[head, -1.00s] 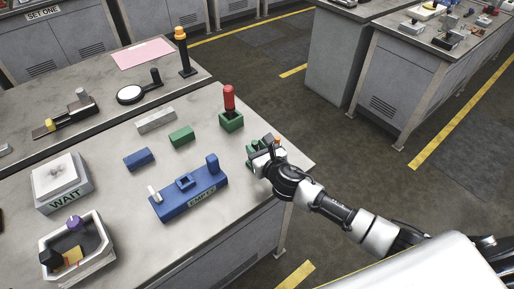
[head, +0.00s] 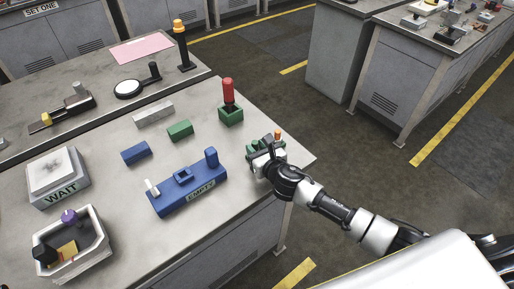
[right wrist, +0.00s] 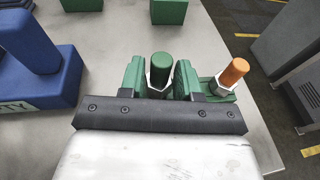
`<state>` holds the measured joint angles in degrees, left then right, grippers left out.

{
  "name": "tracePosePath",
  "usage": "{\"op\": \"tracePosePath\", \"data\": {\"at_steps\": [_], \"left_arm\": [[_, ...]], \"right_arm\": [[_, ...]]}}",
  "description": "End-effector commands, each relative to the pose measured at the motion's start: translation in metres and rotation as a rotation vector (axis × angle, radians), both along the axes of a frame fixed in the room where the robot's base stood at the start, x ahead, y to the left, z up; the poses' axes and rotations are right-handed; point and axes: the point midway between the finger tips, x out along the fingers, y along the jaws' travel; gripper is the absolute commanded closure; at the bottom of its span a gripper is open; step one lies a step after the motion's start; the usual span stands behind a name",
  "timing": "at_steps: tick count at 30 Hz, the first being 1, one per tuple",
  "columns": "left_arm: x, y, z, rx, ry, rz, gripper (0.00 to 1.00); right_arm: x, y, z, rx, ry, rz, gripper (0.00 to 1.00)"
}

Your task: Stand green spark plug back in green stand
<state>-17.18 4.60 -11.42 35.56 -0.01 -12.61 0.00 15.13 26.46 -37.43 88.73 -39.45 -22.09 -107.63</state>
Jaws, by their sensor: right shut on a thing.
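The green spark plug (right wrist: 160,70) has a green rounded top and a metal hex collar. My right gripper (right wrist: 160,86) is shut on it; the plug shows between the fingers in the right wrist view. In the head view the right gripper (head: 262,155) is at the right end of the table, over a green stand (head: 279,146). The stand also shows in the right wrist view (right wrist: 222,96), with an orange-topped plug (right wrist: 233,72) beside the green one. The green plug's lower end is hidden, so I cannot tell how deep it sits. My left gripper is not in view.
A green block (head: 231,117) holding a red-topped piece (head: 228,91) stands just behind the gripper. A blue fixture marked EMPTY (head: 185,192) lies to the left. The table's right edge is close.

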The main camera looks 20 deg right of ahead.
Motion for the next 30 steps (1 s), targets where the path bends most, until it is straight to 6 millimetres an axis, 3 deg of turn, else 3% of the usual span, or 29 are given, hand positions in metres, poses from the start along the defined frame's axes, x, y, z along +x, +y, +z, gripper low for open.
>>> {"op": "tracePosePath", "data": {"at_steps": [29, 30], "left_arm": [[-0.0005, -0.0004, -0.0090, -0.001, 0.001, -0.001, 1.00], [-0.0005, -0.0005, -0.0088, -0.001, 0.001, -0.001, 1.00]], "right_arm": [[0.0000, 0.0002, -0.0122, 0.000, 0.000, 0.001, 1.00], [0.0000, 0.0002, -0.0120, 0.000, 0.000, 0.001, 0.64]]}}
